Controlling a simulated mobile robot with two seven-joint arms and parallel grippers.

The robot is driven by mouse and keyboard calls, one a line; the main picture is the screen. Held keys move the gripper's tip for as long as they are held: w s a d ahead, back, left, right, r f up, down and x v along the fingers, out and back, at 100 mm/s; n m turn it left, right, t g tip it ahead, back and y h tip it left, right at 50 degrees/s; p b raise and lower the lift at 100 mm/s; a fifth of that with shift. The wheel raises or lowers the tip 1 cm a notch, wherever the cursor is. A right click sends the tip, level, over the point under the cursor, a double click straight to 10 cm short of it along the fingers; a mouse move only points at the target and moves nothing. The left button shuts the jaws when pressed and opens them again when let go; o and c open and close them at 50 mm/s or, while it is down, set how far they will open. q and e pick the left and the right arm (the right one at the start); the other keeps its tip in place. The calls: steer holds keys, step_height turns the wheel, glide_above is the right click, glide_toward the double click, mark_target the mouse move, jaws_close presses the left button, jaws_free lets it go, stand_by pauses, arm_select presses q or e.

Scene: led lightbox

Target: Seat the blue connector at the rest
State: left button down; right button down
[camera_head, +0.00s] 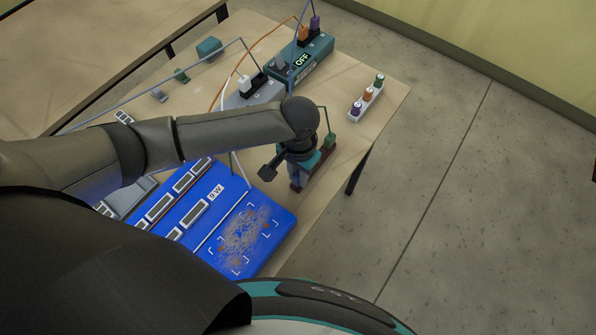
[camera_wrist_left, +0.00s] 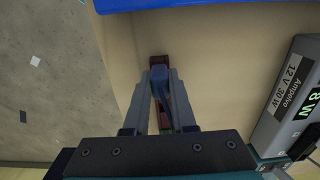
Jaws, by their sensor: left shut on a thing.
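My left gripper (camera_wrist_left: 161,98) points down at the table and is shut on the blue connector (camera_wrist_left: 160,82), which shows between its fingers in the wrist view. The dark reddish-brown rest (camera_wrist_left: 158,61) lies under and just past the fingertips. In the head view the left gripper (camera_head: 297,180) is over the left side of the rest (camera_head: 322,165), near the table's right edge, and the wrist hides much of both. A green connector (camera_head: 331,140) stands at the rest's far end. I cannot tell whether the blue connector touches the rest. My right gripper is not in view.
A blue lightbox panel (camera_head: 262,240) lies just left of the rest. A grey supply (camera_head: 240,100) and a teal box reading OFF (camera_head: 318,52) stand behind, with loose cables. A white rack (camera_head: 372,101) holds three connectors at the right edge.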

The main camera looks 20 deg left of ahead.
arm_select(q)
steer(key=shift+f, duration=0.25)
steer(key=c, duration=0.7)
jaws_free()
steer(key=shift+o, duration=0.2)
steer(key=shift+r, duration=0.1)
step_height(320, 180, up, 8)
steer(key=p, duration=0.9)
steer(key=shift+p, duration=0.35)
